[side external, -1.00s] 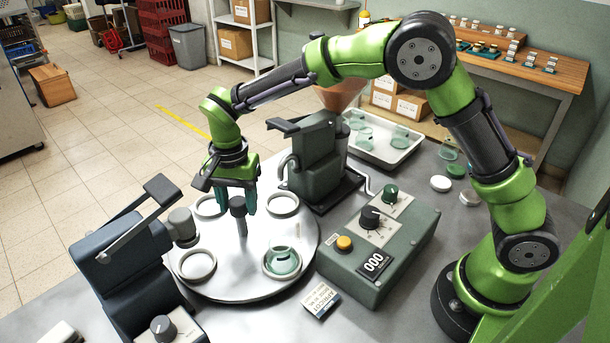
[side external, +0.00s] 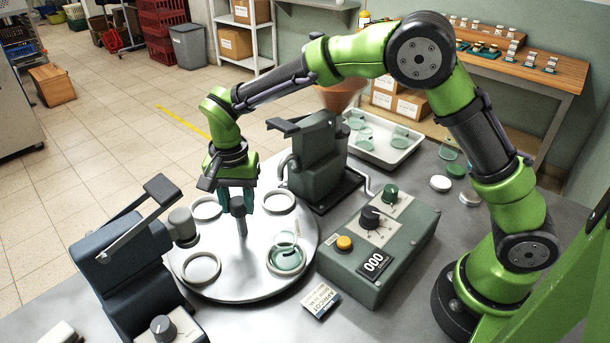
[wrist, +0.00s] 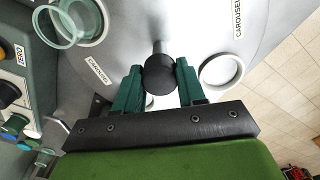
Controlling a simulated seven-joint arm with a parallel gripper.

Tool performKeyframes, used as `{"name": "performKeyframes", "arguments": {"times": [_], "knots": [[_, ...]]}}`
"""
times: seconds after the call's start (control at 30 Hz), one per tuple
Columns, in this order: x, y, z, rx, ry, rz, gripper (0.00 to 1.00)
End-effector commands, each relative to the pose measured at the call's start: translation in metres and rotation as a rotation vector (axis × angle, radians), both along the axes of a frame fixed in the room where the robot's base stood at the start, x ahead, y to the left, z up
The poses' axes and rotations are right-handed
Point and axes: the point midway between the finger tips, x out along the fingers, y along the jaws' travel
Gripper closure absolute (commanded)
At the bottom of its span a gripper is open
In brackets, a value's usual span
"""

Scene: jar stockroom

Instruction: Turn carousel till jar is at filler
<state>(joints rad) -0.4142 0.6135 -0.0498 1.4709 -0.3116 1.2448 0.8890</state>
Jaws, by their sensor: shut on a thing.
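The carousel (side external: 235,285) is a round pale plate with several ring-shaped seats and a dark knob (side external: 238,206) on a central post. A clear greenish glass jar (side external: 286,255) stands in the front right seat; it also shows at the top left of the wrist view (wrist: 66,22). My gripper (side external: 238,208) is shut on the dark knob, its teal fingers on either side of it in the wrist view (wrist: 160,82). The filler, a dark green machine with a copper-coloured hopper (side external: 340,95), appears to be the one (side external: 318,160) behind the carousel. The other seats look empty.
A dark blue-grey machine (side external: 130,260) stands at the carousel's left. A control box (side external: 380,245) reading 000 and a card (side external: 320,300) lie to the right. A tray of jars (side external: 385,140) and loose lids (side external: 440,183) are behind.

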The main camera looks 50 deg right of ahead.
Motion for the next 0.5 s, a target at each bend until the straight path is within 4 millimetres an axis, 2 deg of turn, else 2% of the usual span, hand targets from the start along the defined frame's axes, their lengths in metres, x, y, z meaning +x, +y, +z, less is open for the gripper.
{"name": "performKeyframes", "arguments": {"times": [0.5], "knots": [[0.0004,-0.0003,0.0011,0.0,-0.001,0.256,1.0]]}}
